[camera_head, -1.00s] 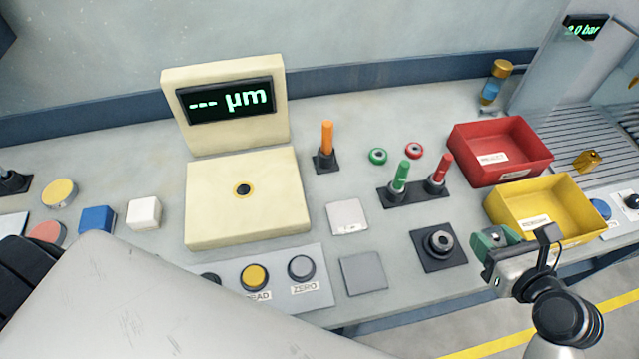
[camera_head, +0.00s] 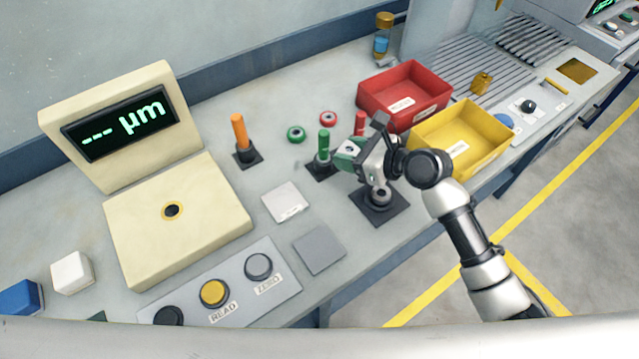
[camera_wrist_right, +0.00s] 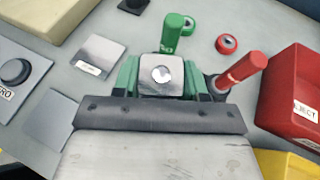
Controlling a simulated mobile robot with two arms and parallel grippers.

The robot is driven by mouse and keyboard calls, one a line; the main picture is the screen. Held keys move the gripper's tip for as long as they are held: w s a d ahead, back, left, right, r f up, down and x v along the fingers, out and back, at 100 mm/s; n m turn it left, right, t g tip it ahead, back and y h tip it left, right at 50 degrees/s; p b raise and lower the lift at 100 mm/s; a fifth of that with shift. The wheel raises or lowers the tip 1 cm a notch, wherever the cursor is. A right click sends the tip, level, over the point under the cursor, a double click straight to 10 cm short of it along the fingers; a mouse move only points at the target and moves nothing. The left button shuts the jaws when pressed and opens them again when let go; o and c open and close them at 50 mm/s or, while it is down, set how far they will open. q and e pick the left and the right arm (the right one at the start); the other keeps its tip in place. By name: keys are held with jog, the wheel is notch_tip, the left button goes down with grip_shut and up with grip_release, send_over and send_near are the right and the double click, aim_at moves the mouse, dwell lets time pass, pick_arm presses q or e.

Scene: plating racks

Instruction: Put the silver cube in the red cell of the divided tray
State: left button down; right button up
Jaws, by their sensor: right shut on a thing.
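My right gripper (camera_head: 352,154) has green fingers and is shut on a silver cube (camera_wrist_right: 160,76). The cube has a round pale spot on its visible face and sits between the fingers in the right wrist view. In the head view the gripper is in front of the green peg (camera_head: 323,144) and left of the red bin (camera_head: 385,112); the cube is mostly hidden there. No divided tray with a red cell can be made out; a separate red bin and a yellow bin (camera_head: 470,162) stand side by side. My left gripper is not in view.
A red peg (camera_wrist_right: 243,68) stands right of the held cube. A black socket block (camera_head: 372,209) lies below the gripper. A gauge (camera_head: 140,235), an orange peg (camera_head: 239,131) and flat grey plates (camera_head: 319,250) are to the left. A ribbed bed (camera_head: 462,72) lies behind the bins.

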send_over(327, 198)
notch_tip(327, 198, down, 3)
jog(key=shift+w+p, duration=0.15)
jog(key=shift+p, duration=0.2)
jog(key=shift+f, duration=2.1)
jog(key=shift+f, duration=0.15)
jog(key=o, duration=1.2)
